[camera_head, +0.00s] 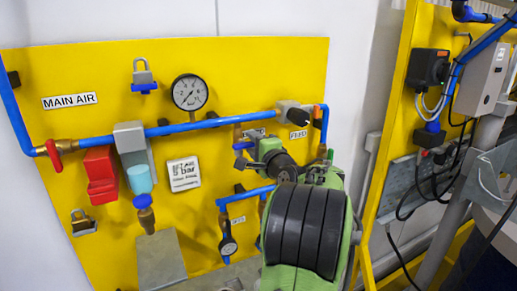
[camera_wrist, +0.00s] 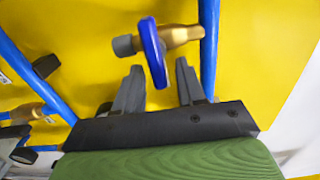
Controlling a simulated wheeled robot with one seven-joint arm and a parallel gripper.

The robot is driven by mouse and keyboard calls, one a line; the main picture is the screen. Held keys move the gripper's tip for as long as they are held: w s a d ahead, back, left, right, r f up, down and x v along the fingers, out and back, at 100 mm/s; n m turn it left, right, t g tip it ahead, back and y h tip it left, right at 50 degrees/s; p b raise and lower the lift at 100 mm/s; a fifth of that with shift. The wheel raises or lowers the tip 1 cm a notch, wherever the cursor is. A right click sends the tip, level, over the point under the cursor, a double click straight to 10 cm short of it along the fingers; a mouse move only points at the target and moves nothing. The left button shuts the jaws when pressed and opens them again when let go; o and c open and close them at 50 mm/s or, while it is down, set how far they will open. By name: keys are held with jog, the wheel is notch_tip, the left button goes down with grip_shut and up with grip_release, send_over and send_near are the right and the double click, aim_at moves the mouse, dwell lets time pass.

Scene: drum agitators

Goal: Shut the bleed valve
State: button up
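A brass valve (camera_wrist: 180,36) with a blue handle (camera_wrist: 153,52) branches off a blue pipe in the wrist view; I take it to be the bleed valve. My gripper (camera_wrist: 157,78) is open. Its two dark fingers stand on either side of the handle's lower end, with gaps visible on both sides. In the head view a blue handle (camera_head: 243,146) shows at the left of my gripper's end, below a small label that is partly covered. My green and black arm hides much of the lower right of the panel and the fingertips there.
A second yellow frame (camera_head: 396,130) with cables stands right.

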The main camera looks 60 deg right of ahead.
jog(key=b+v, duration=0.4)
jog(key=v, duration=1.1)
jog(key=shift+s+a, duration=0.15)
jog(key=shift+s, duration=0.1)
jog(key=w+a+f+n+g+y, duration=0.1)
jog(key=w+a+f+n+y, duration=0.2)
jog(key=w+a+n, duration=0.3)
jog(key=w+a+f+n+g+y, duration=0.1)
jog(key=w+a+f+n+y, duration=0.3)
jog(key=a, duration=0.5)
jog(key=a+f+n+g+y, duration=0.25)
jog(key=a+f+n, duration=0.3)
jog(key=a, duration=0.65)
jog(key=s+a+f+n+g, duration=0.5)
jog(key=s+n, duration=0.4)
jog(key=s, duration=0.2)
jog(key=shift+s+a+f, duration=0.4)
jog(key=shift+a+f, duration=0.35)
jog(key=shift+a, duration=0.4)
